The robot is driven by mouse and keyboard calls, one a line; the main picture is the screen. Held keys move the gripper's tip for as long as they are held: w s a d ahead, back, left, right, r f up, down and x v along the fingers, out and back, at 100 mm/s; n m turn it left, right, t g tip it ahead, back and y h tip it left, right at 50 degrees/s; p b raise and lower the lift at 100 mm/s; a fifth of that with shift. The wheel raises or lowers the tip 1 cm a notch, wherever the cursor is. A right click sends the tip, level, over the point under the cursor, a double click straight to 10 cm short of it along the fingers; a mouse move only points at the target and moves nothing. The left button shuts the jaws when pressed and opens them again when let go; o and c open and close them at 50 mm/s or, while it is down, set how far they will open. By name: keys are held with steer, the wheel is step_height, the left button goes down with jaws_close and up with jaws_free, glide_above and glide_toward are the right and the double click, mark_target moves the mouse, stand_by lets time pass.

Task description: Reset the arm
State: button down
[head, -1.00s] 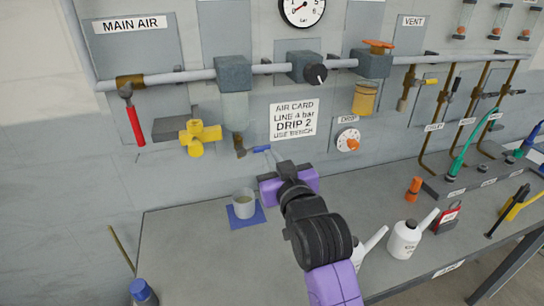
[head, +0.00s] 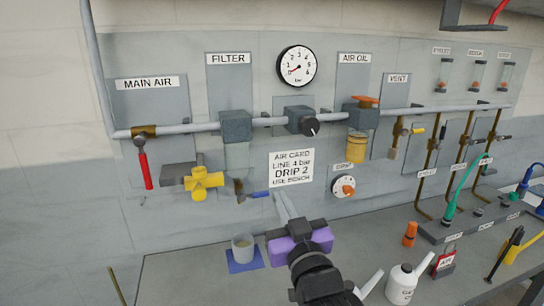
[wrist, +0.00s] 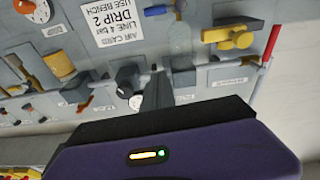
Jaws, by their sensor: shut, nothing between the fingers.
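My gripper (head: 284,205) is in front of the panel in the head view, just below the air card (head: 291,170) and to the right of the blue-handled drain fitting (head: 258,194). Its fingers are together with nothing between them. In the wrist view my gripper (wrist: 157,90) points at the panel, fingers closed. The arm comes up from the lower edge of the head view. I cannot tell whether the fingertips touch the panel.
The panel carries a red-handled main air valve (head: 145,168), a yellow knob (head: 203,184), a gauge (head: 297,66) and a drip dial (head: 344,188). A cup (head: 243,247) stands on a blue mat on the bench. White oil cans (head: 402,284) and an orange item (head: 410,234) stand to the right.

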steer(key=s+d+f+m+h, duration=0.1)
steer(key=s+d+f, duration=0.45)
steer(key=s, duration=0.45)
steer(key=s+d+f+m+h, duration=0.1)
steer(key=s+d+f, duration=0.5)
steer(key=s, duration=0.4)
steer(key=s+d+f+g+h, duration=0.1)
steer(key=s+d+f, duration=0.1)
steer(key=s, duration=0.7)
steer(key=s+d+f+m+g+h, duration=0.1)
steer(key=s+f, duration=0.3)
steer(key=s, duration=0.5)
steer(key=s+d+f+g+h, duration=0.1)
steer(key=s+d+f+g, duration=0.1)
steer(key=s, duration=0.8)
steer(key=shift+d+f+m+h, duration=0.3)
steer(key=shift+d+f+m, duration=0.1)
steer(key=shift+d+f, duration=0.2)
